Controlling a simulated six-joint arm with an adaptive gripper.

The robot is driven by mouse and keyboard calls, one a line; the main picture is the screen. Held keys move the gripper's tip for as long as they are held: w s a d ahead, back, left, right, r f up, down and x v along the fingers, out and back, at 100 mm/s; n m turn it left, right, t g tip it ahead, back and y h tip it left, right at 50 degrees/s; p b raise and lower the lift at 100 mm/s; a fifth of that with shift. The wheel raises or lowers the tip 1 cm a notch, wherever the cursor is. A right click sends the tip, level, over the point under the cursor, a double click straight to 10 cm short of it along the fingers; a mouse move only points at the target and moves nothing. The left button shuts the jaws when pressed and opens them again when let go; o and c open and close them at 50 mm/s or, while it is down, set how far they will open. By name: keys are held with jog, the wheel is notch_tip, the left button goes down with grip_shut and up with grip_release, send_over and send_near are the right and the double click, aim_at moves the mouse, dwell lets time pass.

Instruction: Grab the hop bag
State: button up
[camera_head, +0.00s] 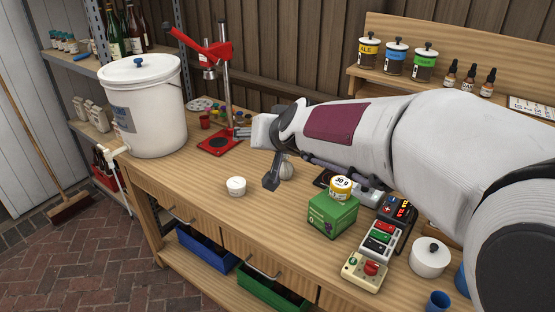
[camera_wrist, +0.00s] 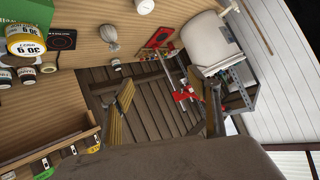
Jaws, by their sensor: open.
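A small pale grey, rounded bag with a narrower neck, which looks like the hop bag (camera_head: 287,171), stands on the wooden bench. In the head view my gripper's lower finger and wrist partly cover it. It shows whole near the top of the wrist view (camera_wrist: 109,35). My gripper (camera_head: 262,157) is open and empty, pointing left above the bench. In the wrist view its two fingers stand wide apart (camera_wrist: 168,92), with only the plank wall and the red press between them. The bag lies outside the fingers, apart from them.
A white lidded tub (camera_head: 237,186) stands left of the bag. A green box (camera_head: 333,214) with a yellow-labelled jar (camera_head: 341,187) on it stands to the right. A red press (camera_head: 222,95) and a large white bucket (camera_head: 148,110) stand further left. The front bench stretch between bucket and tub is clear.

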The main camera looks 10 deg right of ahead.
jog(key=w+f+m+t+h, duration=0.1)
jog(key=w+f+h, duration=0.15)
jog(key=w, duration=0.75)
jog(key=m+h, duration=0.4)
jog(key=h, duration=0.1)
send_over(282, 170)
jog(key=s+a, duration=0.4)
jog(key=a, duration=0.2)
notch_tip(282, 170, down, 14)
jog(key=d+f+h, duration=0.1)
jog(key=f, duration=0.2)
jog(key=d+f+m+g+h, duration=0.1)
jog(key=f, duration=0.2)
jog(key=d+f+h, duration=0.1)
jog(key=f, duration=0.3)
jog(key=shift+d+f+g, duration=0.1)
jog(key=shift+g, duration=0.2)
jog(key=shift+x, duration=1)
jog(key=shift+w+d, duration=0.15)
jog(key=shift+w, duration=0.1)
jog(key=shift+w, duration=0.1)
